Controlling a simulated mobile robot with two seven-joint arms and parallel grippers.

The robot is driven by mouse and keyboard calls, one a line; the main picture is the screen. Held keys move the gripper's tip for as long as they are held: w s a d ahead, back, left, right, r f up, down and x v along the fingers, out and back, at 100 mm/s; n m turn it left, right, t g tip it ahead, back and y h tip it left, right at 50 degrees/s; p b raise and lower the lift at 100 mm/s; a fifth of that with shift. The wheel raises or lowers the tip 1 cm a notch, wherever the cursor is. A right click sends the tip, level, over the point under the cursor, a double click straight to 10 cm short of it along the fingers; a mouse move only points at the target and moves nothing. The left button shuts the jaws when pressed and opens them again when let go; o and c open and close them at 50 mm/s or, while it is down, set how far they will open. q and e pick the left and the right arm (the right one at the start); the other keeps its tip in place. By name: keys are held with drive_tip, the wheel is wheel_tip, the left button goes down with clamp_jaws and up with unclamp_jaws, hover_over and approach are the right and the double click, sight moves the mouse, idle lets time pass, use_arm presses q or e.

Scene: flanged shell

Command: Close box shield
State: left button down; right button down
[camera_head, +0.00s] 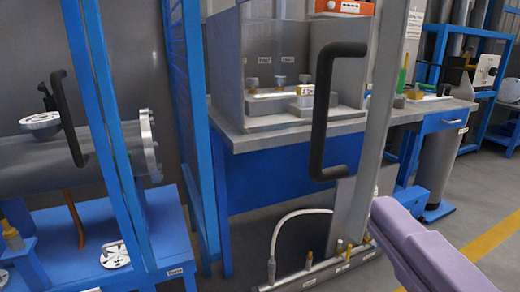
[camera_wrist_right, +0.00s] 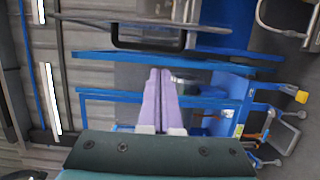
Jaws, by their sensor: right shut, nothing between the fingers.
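A tall grey shield panel (camera_head: 372,130) stands nearly edge-on in the middle of the head view, with a black bar handle (camera_head: 322,110) on its left side. A blue-framed shield panel (camera_head: 108,125) stands at the left, with another black handle (camera_head: 68,118). The two panels are apart, with a wide gap between them. My right gripper (camera_head: 382,208) has purple fingers, which are shut and empty, at the lower right beside the grey panel. In the wrist view the shut fingers (camera_wrist_right: 160,72) point towards blue bars, with a black handle (camera_wrist_right: 148,44) beyond. My left gripper is out of view.
Behind the left panel, a flanged grey shell (camera_head: 95,150) lies over a blue bench (camera_head: 170,235). A workbench with a blue front (camera_head: 275,185) stands behind the gap. A manifold with a white hose (camera_head: 300,275) is low in front. Open floor (camera_head: 490,225) lies at right.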

sight(378, 161)
drive_tip(key=w+p, duration=0.1)
drive_tip(key=w, duration=0.2)
drive_tip(key=w+p, duration=0.1)
drive_tip(key=w, duration=0.1)
drive_tip(key=w+p, duration=0.1)
drive_tip(key=w, duration=0.2)
drive_tip(key=shift+w+a+r+p, duration=0.3)
drive_tip(key=shift+w+p, duration=0.05)
drive_tip(key=shift+w+d+f, duration=0.1)
drive_tip(key=shift+w+d, duration=0.1)
drive_tip(key=shift+d, duration=0.45)
drive_tip(key=shift+w+d+f, duration=0.1)
drive_tip(key=shift+w+d, duration=0.05)
drive_tip(key=shift+d, duration=0.45)
drive_tip(key=shift+w+d+p, duration=0.2)
drive_tip(key=shift+d+p, duration=0.1)
drive_tip(key=shift+d, duration=0.35)
drive_tip(key=shift+d, duration=0.1)
